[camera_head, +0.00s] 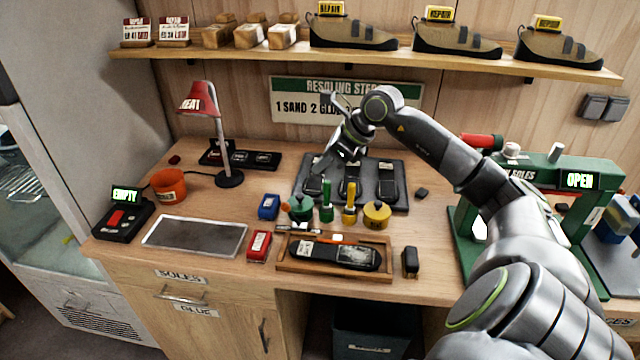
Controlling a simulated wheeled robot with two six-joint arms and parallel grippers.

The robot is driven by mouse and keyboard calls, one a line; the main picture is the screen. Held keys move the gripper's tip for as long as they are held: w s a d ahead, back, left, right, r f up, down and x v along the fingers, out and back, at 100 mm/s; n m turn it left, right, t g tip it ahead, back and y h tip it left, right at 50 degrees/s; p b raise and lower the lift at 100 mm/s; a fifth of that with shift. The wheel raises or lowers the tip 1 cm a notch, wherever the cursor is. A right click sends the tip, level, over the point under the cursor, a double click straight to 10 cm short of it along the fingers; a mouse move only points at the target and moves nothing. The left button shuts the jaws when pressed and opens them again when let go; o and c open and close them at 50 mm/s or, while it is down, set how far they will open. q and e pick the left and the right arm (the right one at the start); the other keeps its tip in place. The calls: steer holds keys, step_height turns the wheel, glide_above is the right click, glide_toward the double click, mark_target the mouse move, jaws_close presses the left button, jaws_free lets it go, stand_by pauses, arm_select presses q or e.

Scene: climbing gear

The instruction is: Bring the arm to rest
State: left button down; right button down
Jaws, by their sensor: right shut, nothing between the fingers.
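My right arm comes in from the lower right and reaches over the workbench (205,205). Its gripper (326,162) is shut and empty, and hangs above the back left part of a dark mat (400,198) that bears several black soles (388,182). I cannot tell whether the fingertips touch anything there. A wooden tray (385,277) at the front of the bench holds a dark shoe sole (345,254). My left gripper is not in view.
A red lamp (197,98) stands at the left, near an orange pot (168,186). A green press (456,232) marked OPEN stands right, partly behind my arm. Small bottles and a yellow tin (377,214) stand mid-bench. Shoes line the shelf (300,57) above.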

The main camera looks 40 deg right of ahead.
steer(key=shift+s+r, duration=0.4)
steer(key=shift+r, duration=0.4)
